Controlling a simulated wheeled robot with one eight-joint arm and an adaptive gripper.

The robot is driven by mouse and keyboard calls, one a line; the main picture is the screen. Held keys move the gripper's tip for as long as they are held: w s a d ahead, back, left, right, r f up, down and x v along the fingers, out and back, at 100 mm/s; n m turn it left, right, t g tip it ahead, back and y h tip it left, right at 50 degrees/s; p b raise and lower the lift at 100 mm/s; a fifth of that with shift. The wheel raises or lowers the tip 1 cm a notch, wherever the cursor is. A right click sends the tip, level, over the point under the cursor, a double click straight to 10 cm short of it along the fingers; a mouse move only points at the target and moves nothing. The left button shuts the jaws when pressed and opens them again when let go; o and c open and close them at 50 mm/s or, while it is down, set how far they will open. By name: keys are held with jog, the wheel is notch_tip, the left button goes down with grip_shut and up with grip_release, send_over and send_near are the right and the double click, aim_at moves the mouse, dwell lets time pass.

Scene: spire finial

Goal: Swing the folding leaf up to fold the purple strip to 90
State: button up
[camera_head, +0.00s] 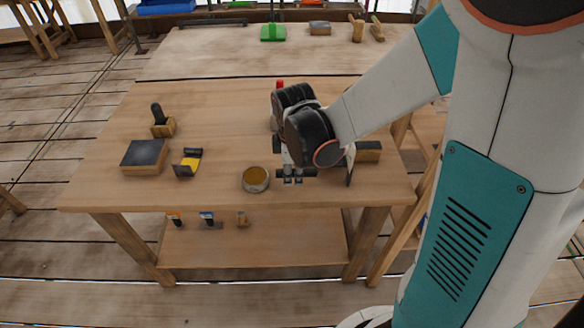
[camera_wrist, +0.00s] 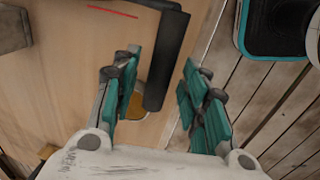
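My gripper (camera_head: 291,178) is above the front of the wooden table, pointing down, just right of a round tin. In the wrist view its two teal-padded fingers (camera_wrist: 158,98) are spread apart with nothing held between them. A dark L-shaped bar (camera_wrist: 166,62) lies beyond the fingers, its long arm reaching down into the gap between them. I cannot tell whether this bar is the folding leaf. In the head view a thin upright plate (camera_head: 351,165) stands right of my gripper. I see no purple strip; my arm and gripper hide part of the table.
Left on the table (camera_head: 110,190) are a dark-topped block (camera_head: 144,156), a black-handled tool in a wooden block (camera_head: 160,121), a black-and-yellow piece (camera_head: 189,163) and the round tin (camera_head: 255,180). A wooden block (camera_head: 368,152) sits at right. The table's front edge is close.

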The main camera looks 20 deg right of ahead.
grip_shut()
jog(key=shift+r, duration=0.1)
